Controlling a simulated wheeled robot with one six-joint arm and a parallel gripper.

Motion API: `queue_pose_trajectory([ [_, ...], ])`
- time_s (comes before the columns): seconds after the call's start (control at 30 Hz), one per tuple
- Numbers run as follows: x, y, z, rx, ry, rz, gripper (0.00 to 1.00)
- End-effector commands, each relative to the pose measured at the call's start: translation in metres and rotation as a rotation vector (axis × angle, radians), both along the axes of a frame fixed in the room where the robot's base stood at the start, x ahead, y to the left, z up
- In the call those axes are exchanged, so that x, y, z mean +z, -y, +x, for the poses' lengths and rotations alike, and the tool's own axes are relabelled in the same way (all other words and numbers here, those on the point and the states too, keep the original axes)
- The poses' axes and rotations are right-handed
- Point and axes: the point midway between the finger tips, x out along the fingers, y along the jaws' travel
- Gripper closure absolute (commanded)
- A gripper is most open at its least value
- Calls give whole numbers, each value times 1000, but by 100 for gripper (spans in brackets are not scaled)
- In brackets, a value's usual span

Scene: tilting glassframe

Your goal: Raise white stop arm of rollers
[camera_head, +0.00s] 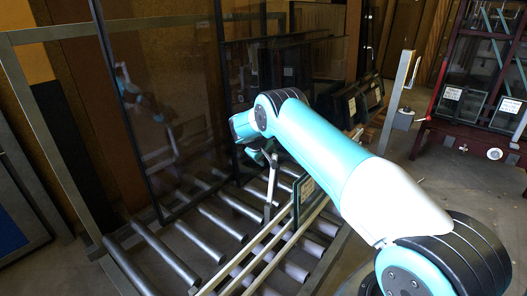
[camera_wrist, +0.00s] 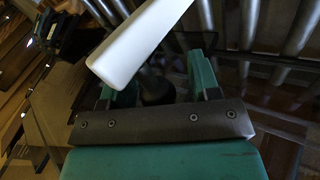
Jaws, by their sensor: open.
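The white stop arm shows in the wrist view as a pale bar (camera_wrist: 138,45) running from the top right down towards the middle, its blunt end near the left finger. In the head view my gripper (camera_head: 262,156) is small and partly hidden by my arm, above the rollers (camera_head: 205,225). A thin pale upright bar (camera_head: 271,180) just below it looks like the stop arm.
A large dark glass pane (camera_head: 160,90) in a frame stands behind the rollers at left. Pale rails (camera_head: 265,250) run along the rollers. A grey post (camera_head: 398,90) and a dark red rack (camera_head: 470,90) stand at right. Open floor lies between the rollers and the rack.

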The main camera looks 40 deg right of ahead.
Motion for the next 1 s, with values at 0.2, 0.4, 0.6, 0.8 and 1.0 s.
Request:
queue_pose_trajectory([
  [0.2,33,-17,-7,2,1,0,44],
  [0.4,77,-43,-19,0,1,-1,44],
  [0.6,115,-67,-29,0,1,-1,44],
  [0.8,137,-82,-36,-2,0,-1,44],
  [1.0,142,-86,-38,-3,-1,-1,44],
])
